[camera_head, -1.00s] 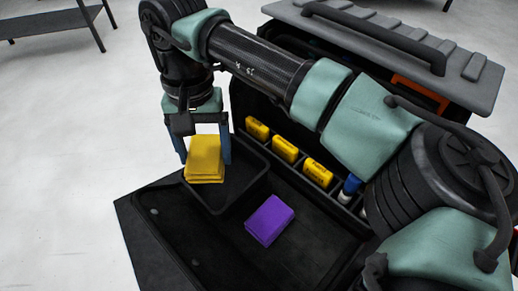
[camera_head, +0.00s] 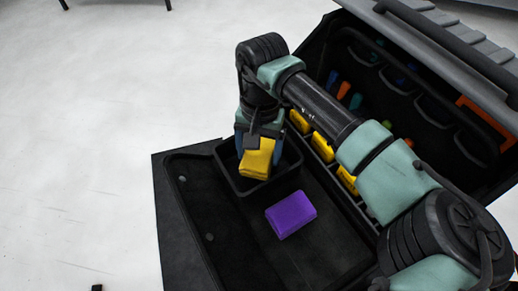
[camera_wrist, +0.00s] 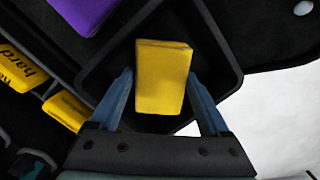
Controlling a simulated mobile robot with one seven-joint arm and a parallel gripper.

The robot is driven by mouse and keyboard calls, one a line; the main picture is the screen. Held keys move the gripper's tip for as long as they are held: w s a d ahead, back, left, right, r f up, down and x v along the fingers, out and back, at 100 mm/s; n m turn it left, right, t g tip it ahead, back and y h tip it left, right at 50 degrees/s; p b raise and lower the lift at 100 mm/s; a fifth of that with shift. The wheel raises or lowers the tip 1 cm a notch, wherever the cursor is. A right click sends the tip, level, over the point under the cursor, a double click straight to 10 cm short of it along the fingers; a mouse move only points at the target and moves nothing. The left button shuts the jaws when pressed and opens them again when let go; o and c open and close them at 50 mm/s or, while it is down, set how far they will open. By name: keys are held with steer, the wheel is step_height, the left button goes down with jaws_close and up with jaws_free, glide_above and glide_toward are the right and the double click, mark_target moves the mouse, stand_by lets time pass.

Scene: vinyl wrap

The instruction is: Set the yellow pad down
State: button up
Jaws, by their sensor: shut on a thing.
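The yellow pad (camera_head: 257,160) is held between the blue fingers of my gripper (camera_head: 263,146), which points down over a small black tray (camera_head: 291,164). The wrist view shows the pad (camera_wrist: 162,78) with one finger at each side, and the tray (camera_wrist: 226,62) around and behind it. I cannot tell whether the pad touches the tray floor. The far finger is mostly hidden in the head view. A purple pad (camera_head: 290,215) lies flat beside the tray, apart from it.
The tray sits at a corner of an open black case (camera_head: 200,225). A row of yellow blocks (camera_head: 323,147) stands in narrow compartments to the right. The raised lid (camera_head: 440,60) holds tools in pockets behind my arm.

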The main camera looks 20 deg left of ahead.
steer(key=shift+f+b, duration=0.6)
steer(key=shift+b, duration=0.1)
steer(key=o, duration=1)
steer(key=shift+r, duration=0.1)
steer(key=r, duration=0.8)
steer(key=w+r, duration=0.1)
steer(key=r, duration=0.4)
steer(key=shift+p, duration=0.3)
